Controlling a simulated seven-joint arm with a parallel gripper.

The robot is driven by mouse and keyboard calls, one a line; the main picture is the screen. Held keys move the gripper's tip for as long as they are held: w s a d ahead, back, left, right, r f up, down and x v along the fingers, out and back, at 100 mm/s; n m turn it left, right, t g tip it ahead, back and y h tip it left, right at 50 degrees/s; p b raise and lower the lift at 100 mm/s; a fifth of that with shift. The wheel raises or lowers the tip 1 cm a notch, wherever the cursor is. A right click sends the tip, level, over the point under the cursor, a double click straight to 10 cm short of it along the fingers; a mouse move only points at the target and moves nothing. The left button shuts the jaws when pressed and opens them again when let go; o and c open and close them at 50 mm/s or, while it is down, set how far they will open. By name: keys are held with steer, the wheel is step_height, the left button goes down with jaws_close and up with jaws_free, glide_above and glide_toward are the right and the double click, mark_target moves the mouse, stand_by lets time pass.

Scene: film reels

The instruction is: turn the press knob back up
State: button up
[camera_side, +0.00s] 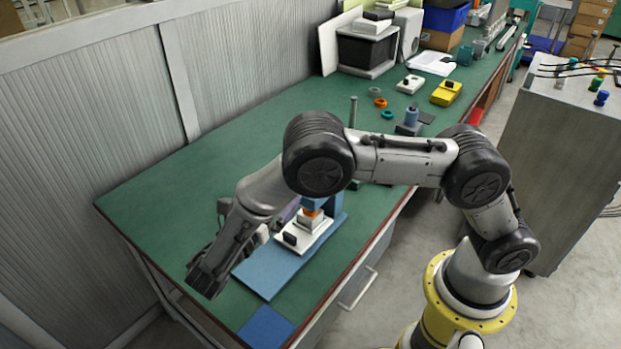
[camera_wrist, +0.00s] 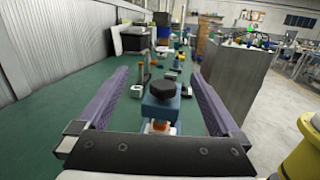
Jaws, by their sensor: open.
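The press stands on the green bench. In the side view its blue base plate (camera_side: 268,270) shows, with a white block (camera_side: 292,240) and an orange piece (camera_side: 312,212) under the blue head; my arm hides its top. In the wrist view the black round press knob (camera_wrist: 163,88) sits on top of the blue press head (camera_wrist: 160,106), with orange below it. My gripper (camera_wrist: 160,73) is open, its purple fingers wide apart on the left and right of the knob, touching nothing that I can see. In the side view a purple finger shows beside the press, mostly hidden by my arm.
Farther along the green bench (camera_side: 150,200) are a yellow box (camera_side: 446,93), a small white box (camera_side: 410,84), orange and teal rings and a blue-topped post (camera_side: 411,118). A grey cabinet (camera_side: 570,150) stands to the right. A ribbed wall borders the left.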

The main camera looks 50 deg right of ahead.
step_height(320, 180, down, 6)
steer(key=a+g, duration=0.1)
steer(key=a, duration=0.1)
steer(key=shift+m+y, duration=0.3)
steer(key=shift+y, duration=0.1)
steer(key=d, duration=1.3)
steer(key=shift+w+d+f, duration=0.2)
steer(key=shift+w+d, duration=0.15)
steer(key=shift+w, duration=0.05)
steer(key=c, duration=1.4)
steer(key=shift+o, duration=0.2)
